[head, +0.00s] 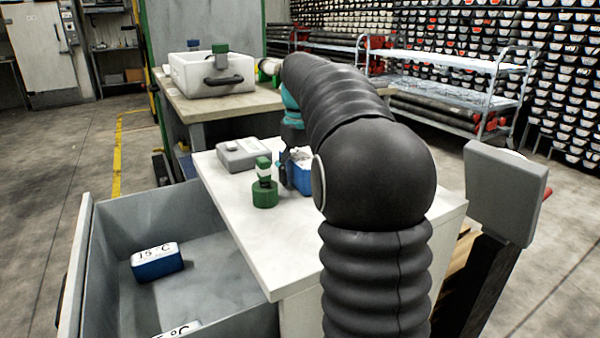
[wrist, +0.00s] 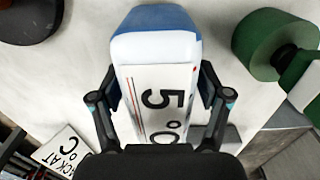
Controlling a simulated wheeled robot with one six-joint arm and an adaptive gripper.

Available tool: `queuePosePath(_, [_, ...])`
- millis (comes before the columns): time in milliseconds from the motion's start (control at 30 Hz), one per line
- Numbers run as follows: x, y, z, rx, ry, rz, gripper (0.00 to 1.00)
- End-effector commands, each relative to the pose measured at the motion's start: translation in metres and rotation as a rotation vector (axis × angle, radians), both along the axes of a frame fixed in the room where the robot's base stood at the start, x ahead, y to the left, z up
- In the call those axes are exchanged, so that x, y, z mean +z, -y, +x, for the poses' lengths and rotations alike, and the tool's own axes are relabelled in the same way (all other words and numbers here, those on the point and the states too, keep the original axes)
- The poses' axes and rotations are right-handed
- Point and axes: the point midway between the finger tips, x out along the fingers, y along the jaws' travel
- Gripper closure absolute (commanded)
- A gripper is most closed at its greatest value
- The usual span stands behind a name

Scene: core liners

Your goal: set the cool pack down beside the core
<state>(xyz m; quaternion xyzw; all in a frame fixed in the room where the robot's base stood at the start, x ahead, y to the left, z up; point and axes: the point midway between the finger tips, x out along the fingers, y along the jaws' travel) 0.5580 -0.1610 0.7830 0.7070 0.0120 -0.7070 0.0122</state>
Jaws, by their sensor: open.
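In the head view the cool pack (head: 301,178) is partly hidden by my arm and gripper. My gripper (wrist: 162,88) is open, with one finger on each side of the pack; I cannot tell whether they touch it. In the head view my gripper (head: 288,172) points down at the counter. A pale cylinder end (head: 268,66) shows on the wooden bench behind; I cannot tell whether it is the core.
A green round object (head: 265,194) stands left of my gripper, and a grey box (head: 243,154) lies behind it. An open grey drawer (head: 100,225) holds a 15 °C pack (head: 157,261) and another partly seen. A white box (head: 213,76) stands on the wooden bench (head: 185,104).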

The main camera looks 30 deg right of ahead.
Motion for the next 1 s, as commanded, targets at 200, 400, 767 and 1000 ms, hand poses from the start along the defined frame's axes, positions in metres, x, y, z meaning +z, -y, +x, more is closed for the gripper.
queuePosePath(200, [0.026,0.0,0.001,0.0,0.003,-0.001,0.23])
queuePosePath(400, [0.068,0.0,0.001,0.0,0.004,-0.001,0.23])
queuePosePath(767, [0.117,0.0,0.001,0.0,0.001,0.0,0.23])
queuePosePath(1000, [0.122,0.0,0.0,0.0,0.0,0.0,0.23])
